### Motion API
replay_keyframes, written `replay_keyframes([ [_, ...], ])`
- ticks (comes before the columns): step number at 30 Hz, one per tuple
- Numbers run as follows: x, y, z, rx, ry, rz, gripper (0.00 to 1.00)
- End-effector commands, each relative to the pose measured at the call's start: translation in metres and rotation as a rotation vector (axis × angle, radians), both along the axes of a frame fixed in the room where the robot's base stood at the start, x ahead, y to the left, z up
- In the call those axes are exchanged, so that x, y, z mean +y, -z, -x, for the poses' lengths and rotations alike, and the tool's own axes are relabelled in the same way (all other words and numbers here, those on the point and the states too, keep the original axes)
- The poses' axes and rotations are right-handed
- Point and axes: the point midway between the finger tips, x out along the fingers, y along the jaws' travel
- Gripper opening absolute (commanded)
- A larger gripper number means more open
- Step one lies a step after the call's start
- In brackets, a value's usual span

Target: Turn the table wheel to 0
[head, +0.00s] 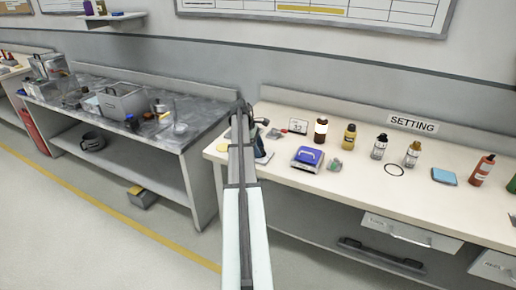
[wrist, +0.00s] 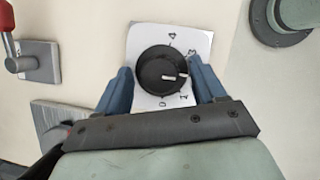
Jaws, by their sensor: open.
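In the wrist view the table wheel is a round black knob (wrist: 150,66) with a white pointer mark, on a white plate (wrist: 142,38). The pointer is toward the right side. The digits 4 and 3 show above it at the upper right, and 1 and 0 below it. The digit between 3 and 1 cannot be read. My gripper (wrist: 162,80) is open, with one blue finger on each side of the knob. I cannot tell whether the fingers touch it. In the head view my gripper (head: 243,112) is over the bench, and my arm hides the knob.
In the wrist view a red-handled lever (wrist: 9,42) is at the left, and a round grey fixture (wrist: 282,20) is at the upper right.

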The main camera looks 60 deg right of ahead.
Motion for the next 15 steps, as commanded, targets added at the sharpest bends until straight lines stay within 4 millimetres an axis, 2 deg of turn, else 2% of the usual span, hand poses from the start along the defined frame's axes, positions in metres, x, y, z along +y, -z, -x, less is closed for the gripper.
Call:
replay_keyframes([
  [2,0.0000,-0.0001,-0.0001,0.000,0.000,0.000,0.70],
  [15,0.0001,-0.0003,-0.0002,0.000,0.000,0.000,0.27],
])
